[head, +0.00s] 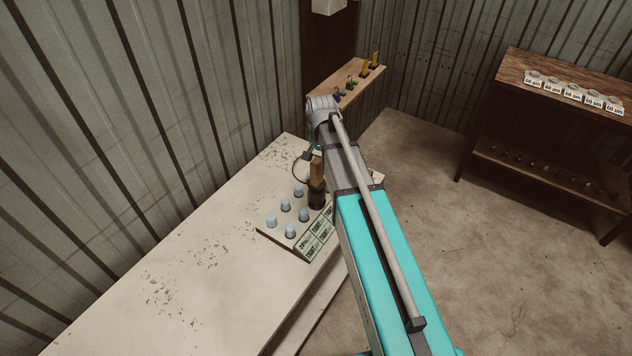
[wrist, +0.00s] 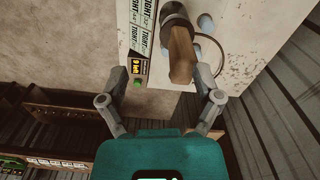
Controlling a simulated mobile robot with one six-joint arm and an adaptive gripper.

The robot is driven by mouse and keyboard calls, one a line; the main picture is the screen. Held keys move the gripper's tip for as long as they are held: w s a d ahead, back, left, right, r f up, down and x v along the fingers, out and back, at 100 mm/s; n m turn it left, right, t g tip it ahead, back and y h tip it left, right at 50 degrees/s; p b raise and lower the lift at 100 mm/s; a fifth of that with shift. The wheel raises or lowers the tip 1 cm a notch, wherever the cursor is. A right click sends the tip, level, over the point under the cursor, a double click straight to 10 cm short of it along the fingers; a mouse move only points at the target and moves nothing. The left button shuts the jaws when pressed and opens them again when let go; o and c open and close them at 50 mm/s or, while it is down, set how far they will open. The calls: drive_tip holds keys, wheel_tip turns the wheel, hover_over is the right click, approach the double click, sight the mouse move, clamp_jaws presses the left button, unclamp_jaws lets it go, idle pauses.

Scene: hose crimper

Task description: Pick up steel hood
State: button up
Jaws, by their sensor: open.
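My gripper (wrist: 161,99) is open in the wrist view, its two fingers wide apart and nothing held between them. A wooden block or handle (wrist: 181,55) with a dark metal collar (wrist: 177,14) lies ahead, nearer the right finger. Several pale blue caps (head: 285,204) stand on the board. I cannot tell which thing is the steel hood. My arm partly covers this area in the head view.
The board stands on a worn white bench (head: 190,270) with clear room to its left. A thin cable loop (head: 298,170) is near the wooden piece. A small shelf (head: 355,85) holds coloured items. A wooden rack (head: 560,130) with labelled jars stands at right.

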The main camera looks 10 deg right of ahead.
sight(317, 161)
drive_tip(key=w+r+m+p, duration=0.2)
drive_tip(key=w+r+p, duration=0.4)
drive_tip(key=r, duration=0.1)
drive_tip(key=shift+w+r, duration=0.15)
drive_tip(key=shift+r, duration=0.05)
drive_tip(key=shift+f, duration=0.15)
wheel_tip(317, 161, down, 8)
drive_tip(key=b, duration=0.8)
drive_tip(key=shift+f+b, duration=0.2)
drive_tip(key=shift+b, duration=0.15)
drive_tip(key=shift+f, duration=0.15)
drive_tip(key=shift+s+f+b, duration=0.15)
drive_tip(key=shift+f+b, duration=1.1)
drive_tip(key=shift+b, duration=0.1)
drive_tip(key=shift+s+f+b, duration=0.15)
drive_tip(key=shift+f+b, duration=1.1)
drive_tip(key=shift+b, duration=0.05)
clamp_jaws()
